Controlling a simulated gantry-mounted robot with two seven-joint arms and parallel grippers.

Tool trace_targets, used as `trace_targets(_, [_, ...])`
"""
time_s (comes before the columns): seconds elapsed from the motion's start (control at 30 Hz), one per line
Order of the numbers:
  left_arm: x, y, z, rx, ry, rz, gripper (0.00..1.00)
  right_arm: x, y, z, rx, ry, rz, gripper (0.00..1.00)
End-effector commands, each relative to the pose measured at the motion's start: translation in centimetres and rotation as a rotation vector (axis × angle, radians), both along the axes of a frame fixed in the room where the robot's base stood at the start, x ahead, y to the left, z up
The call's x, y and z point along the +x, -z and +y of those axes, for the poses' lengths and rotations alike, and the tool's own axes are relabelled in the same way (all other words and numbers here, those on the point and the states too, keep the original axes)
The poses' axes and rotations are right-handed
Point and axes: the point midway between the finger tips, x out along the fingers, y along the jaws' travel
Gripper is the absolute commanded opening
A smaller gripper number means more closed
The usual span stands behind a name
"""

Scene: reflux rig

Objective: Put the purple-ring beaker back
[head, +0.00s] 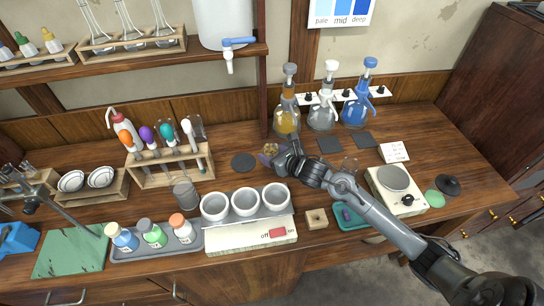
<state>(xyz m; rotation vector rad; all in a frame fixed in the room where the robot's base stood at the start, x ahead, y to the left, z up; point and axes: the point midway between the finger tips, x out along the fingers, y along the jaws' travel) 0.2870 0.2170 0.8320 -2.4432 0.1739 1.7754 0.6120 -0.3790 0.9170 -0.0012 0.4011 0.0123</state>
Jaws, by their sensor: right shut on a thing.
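My right gripper (279,161) reaches in from the lower right and is shut on a small glass beaker (269,151) with a purplish band and some yellowish-brown content. The dark gripper hides part of this beaker. It is over the middle of the bench, just right of a round dark pad (243,162); I cannot tell whether its base touches the wood. My left gripper is not in view.
Pump bottles with amber (287,118), clear and blue liquid stand behind. Square dark pads (328,145) lie before them. White cups on a scale (251,237) stand in front, a hotplate (394,180) at right. A test-tube rack (169,168) stands left.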

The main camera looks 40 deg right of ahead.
Motion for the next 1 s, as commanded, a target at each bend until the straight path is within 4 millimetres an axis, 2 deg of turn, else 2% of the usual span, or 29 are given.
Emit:
trace_targets(0.1, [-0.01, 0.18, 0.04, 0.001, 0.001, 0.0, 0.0, 0.02, 0.73, -0.06, 0.001, 0.003, -0.001, 0.27])
trace_targets(0.5, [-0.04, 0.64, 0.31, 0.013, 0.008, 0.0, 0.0, 0.0, 1.17, -0.08, -0.001, 0.002, -0.001, 0.27])
trace_targets(0.53, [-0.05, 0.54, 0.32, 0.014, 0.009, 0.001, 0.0, 0.01, 1.07, -0.08, -0.001, 0.002, -0.001, 0.61])
trace_targets(0.67, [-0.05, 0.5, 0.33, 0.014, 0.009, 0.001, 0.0, 0.0, 1.01, -0.07, -0.001, 0.002, -0.001, 0.81])
trace_targets(0.7, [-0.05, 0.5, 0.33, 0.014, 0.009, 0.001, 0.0, 0.0, 1.01, -0.07, -0.001, 0.002, -0.001, 0.84])
trace_targets(1.0, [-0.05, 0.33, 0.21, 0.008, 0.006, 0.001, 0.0, 0.0, 0.86, -0.06, 0.0, 0.002, -0.001, 0.84])
